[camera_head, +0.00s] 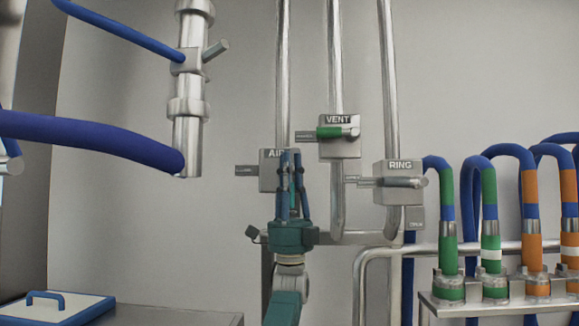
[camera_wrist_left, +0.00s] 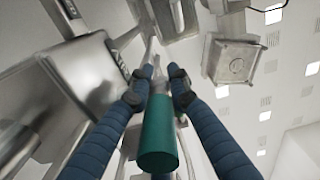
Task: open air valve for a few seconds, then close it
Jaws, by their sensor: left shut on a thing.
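The air valve is a grey box (camera_head: 268,173) labelled AIR on the wall pipes, left of the vent valve, in the head view. My left gripper (camera_head: 291,158) comes up from below in front of it and hides its right part. The blue fingers are shut on the air valve handle; in the left wrist view the gripper (camera_wrist_left: 155,88) has its fingers on either side of the green handle (camera_wrist_left: 158,135), whose end points toward the camera. In the head view the handle is mostly hidden between the fingers. My right gripper is not in view.
Close to the right are the vent valve (camera_head: 340,149) with a green-sleeved handle and the ring valve (camera_head: 398,190) with a metal handle. Several hoses (camera_head: 446,190) stand at the right. A thick blue hose (camera_head: 90,138) and steel pipe (camera_head: 188,140) hang at the left.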

